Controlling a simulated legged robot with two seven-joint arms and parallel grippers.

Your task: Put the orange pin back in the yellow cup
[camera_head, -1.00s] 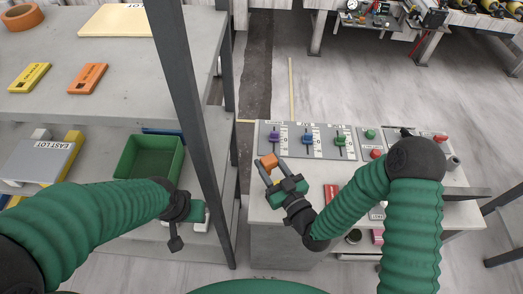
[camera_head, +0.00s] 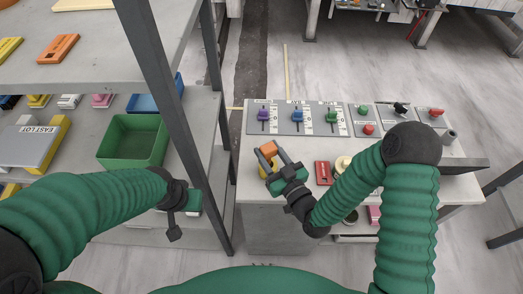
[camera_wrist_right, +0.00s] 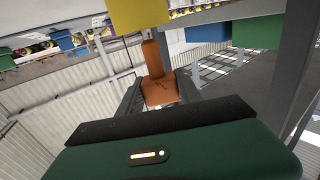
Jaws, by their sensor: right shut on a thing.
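My right gripper (camera_head: 272,157) is shut on the orange pin (camera_head: 268,149), above the left end of the grey console. The pin also shows between the fingers in the right wrist view (camera_wrist_right: 158,90), with its narrower part reaching toward a yellow block shape, the yellow cup (camera_wrist_right: 138,17). In the head view a bit of the yellow cup (camera_head: 264,171) shows just below the pin, partly hidden by the gripper. I cannot tell whether the pin's end is in the cup. My left gripper (camera_head: 180,207) is beside the shelf post; its jaws are unclear.
The console carries purple (camera_head: 263,114), blue (camera_head: 297,116) and green (camera_head: 331,116) sliders behind the gripper. A red block (camera_head: 323,172) lies to its right. A dark shelf post (camera_head: 166,92) stands left. A green bin (camera_head: 133,140) sits on the shelf.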

